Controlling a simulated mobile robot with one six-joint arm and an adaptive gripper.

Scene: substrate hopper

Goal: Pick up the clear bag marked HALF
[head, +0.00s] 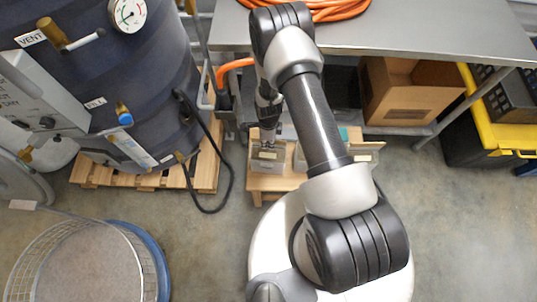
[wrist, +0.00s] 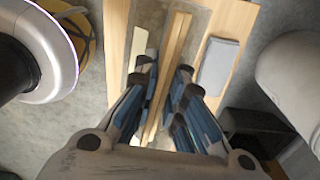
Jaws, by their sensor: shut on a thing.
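My gripper (head: 268,138) points down over a small wooden stand in the head view. Its fingertips are at the top of a clear bag (head: 267,162) with greyish contents and a pale label; the label's writing is too small to read. The bag is at the stand's left end. A pale strip (wrist: 140,45) shows beside the left finger. I cannot tell whether the bag is clear of the stand.
The wooden stand (head: 268,184) has other items to the right, partly hidden by my arm. A grey metal table (head: 430,35) overhangs behind, with a cardboard box (head: 405,105) beneath. A dark tank (head: 110,70) on a pallet and a wire basket (head: 85,265) stand left. Floor at right front is clear.

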